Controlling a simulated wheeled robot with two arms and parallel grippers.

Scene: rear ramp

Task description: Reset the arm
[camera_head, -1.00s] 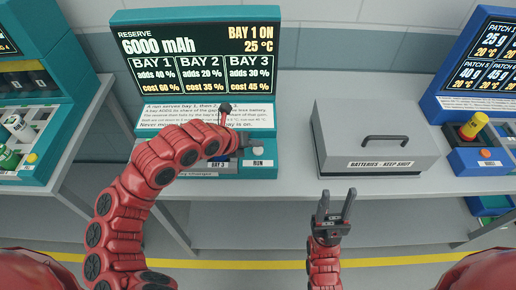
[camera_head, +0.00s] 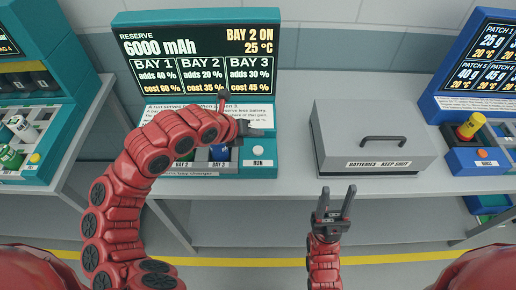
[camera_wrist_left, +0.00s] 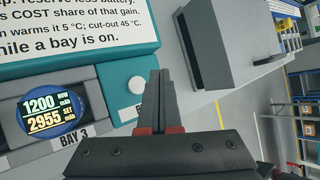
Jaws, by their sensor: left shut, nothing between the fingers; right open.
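My left arm (camera_head: 150,160) arches in from the left over the teal charger console (camera_head: 200,20). Its gripper (camera_head: 258,131) is shut and empty, raised above the console near the white RUN button (camera_head: 258,163). In the left wrist view the shut fingers (camera_wrist_left: 160,95) point past the white button (camera_wrist_left: 137,84), apart from it as far as I can tell. A blue round battery (camera_wrist_left: 52,115) reading 1200 now and 2955 set sits in Bay 3; it also shows in the head view (camera_head: 220,153). My right gripper (camera_head: 336,203) is open and empty in front of the bench.
The console screen (camera_head: 195,60) reads BAY 2 ON, 25 °C, reserve 6000 mAh. A closed grey batteries box (camera_head: 370,140) stands right of the console. A blue station (camera_head: 475,158) with a yellow knob is at the right, a teal rack (camera_head: 35,140) at the left.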

